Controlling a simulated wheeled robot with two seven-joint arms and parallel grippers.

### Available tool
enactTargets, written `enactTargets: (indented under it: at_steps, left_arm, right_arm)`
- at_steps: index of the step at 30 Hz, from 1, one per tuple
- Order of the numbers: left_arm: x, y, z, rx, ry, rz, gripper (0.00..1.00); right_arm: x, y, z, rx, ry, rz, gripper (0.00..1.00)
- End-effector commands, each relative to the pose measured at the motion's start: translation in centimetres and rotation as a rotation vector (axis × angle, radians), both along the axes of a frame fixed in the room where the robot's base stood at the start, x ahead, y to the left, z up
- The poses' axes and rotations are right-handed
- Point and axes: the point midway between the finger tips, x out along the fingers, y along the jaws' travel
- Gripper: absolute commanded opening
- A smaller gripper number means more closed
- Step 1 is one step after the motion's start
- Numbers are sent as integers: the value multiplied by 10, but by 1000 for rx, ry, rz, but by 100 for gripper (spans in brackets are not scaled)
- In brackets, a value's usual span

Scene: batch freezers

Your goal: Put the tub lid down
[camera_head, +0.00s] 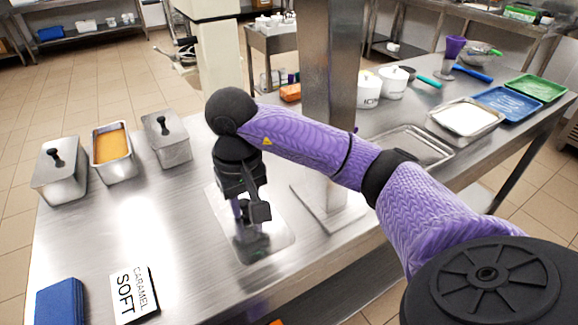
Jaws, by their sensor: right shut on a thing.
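My right gripper (250,226) is shut over the middle of the table, pointing down, on what looks like a tub lid (262,247). That lid is steel-coloured with a dark knob, and it is partly hidden by the gripper. It is over a pale rectangular mat or tray (285,238); I cannot tell whether it touches it. An open steel tub (118,172) with orange contents stands at the left. A lidded tub (62,185) stands on each side of it, the other one (170,150) to its right. My left gripper is not in view.
A caramel soft sign (134,294) and blue cloths (60,302) lie at the front left. A steel post (330,90) rises beside my right forearm. Trays (465,117) and white containers (392,82) stand at the right. The table between tubs and sign is clear.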

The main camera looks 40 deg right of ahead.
Motion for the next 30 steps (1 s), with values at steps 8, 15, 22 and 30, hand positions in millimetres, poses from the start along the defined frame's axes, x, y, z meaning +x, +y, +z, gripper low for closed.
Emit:
enactTargets:
  at_steps: [8, 15, 22, 30]
  left_arm:
    - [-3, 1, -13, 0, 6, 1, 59]
    - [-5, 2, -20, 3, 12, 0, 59]
    - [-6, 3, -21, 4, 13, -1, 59]
    - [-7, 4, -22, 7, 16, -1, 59]
  right_arm:
    - [-1, 0, -60, 1, 5, -1, 0]
    - [-1, 0, -95, 1, 3, 1, 0]
    - [0, 0, -95, 0, 1, 1, 0]
    - [0, 0, -96, 0, 1, 1, 68]
